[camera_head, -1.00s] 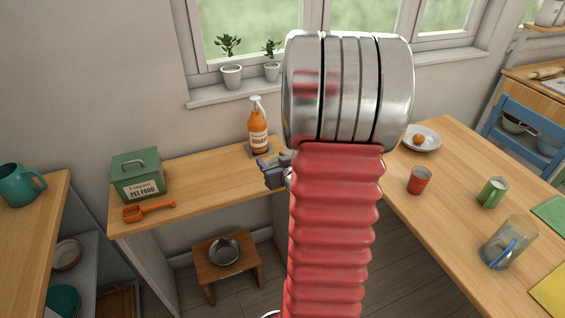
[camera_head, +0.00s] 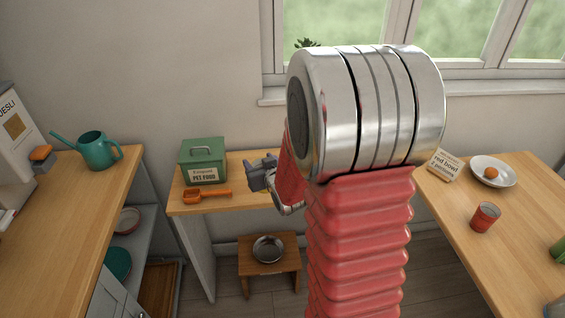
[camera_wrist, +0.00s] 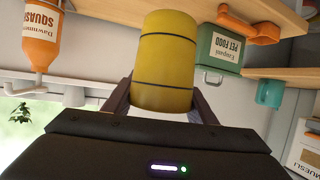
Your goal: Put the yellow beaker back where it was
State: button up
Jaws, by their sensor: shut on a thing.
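A yellow beaker (camera_wrist: 166,62) with dark bands fills the middle of the wrist view. My gripper (camera_wrist: 165,100) is shut on it, with one finger on each side. In the head view my gripper (camera_head: 262,174) shows beside the green pet food box, left of my arm.
The green pet food box (camera_head: 203,160) and an orange scoop (camera_head: 206,195) are on the back worktop. A teal watering can (camera_head: 97,150) stands on the left worktop. A stool with a metal bowl (camera_head: 268,248) is below. A red cup (camera_head: 485,217), a plate (camera_head: 493,172) and a sign (camera_head: 445,165) are at right.

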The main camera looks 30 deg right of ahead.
jog(key=w+a+r+n+y, duration=0.1)
jog(key=w+a, duration=0.3)
jog(key=a, duration=1.5)
jog(key=shift+w+n+y, duration=0.15)
jog(key=shift+n+y, duration=0.35)
jog(key=shift+y, duration=0.4)
jog(key=shift+d, duration=0.3)
